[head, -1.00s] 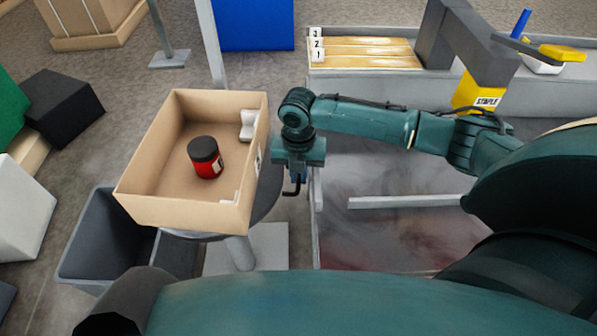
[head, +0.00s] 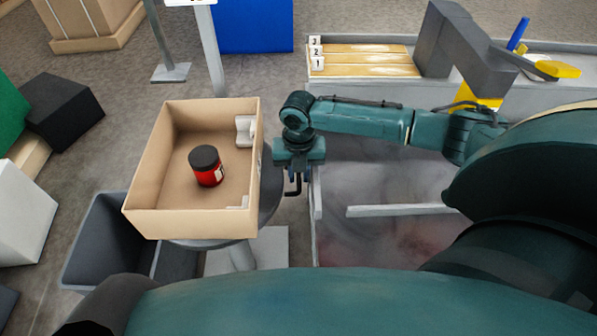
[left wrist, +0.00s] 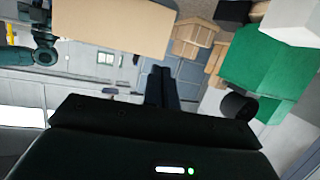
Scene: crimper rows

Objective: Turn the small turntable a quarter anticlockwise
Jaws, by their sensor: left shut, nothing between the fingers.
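The small turntable is a round grey disc (head: 269,197) on a post, mostly hidden under a tan open box (head: 190,224). The box holds a red jar with a black lid (head: 206,166) and a white piece (head: 245,131) in its far right corner. My right gripper (head: 293,184) points down just right of the box's right wall, near the disc's edge. I cannot tell whether it touches the box or the disc, or how its fingers stand. My left gripper (left wrist: 163,86) is shut and empty in the left wrist view; the head view does not show it.
A dark grey bin (head: 88,240) stands on the floor left of the turntable. A grey-framed table (head: 385,240) lies to the right. Behind are a numbered wooden board (head: 362,62) and a grey machine with a yellow handle (head: 556,69).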

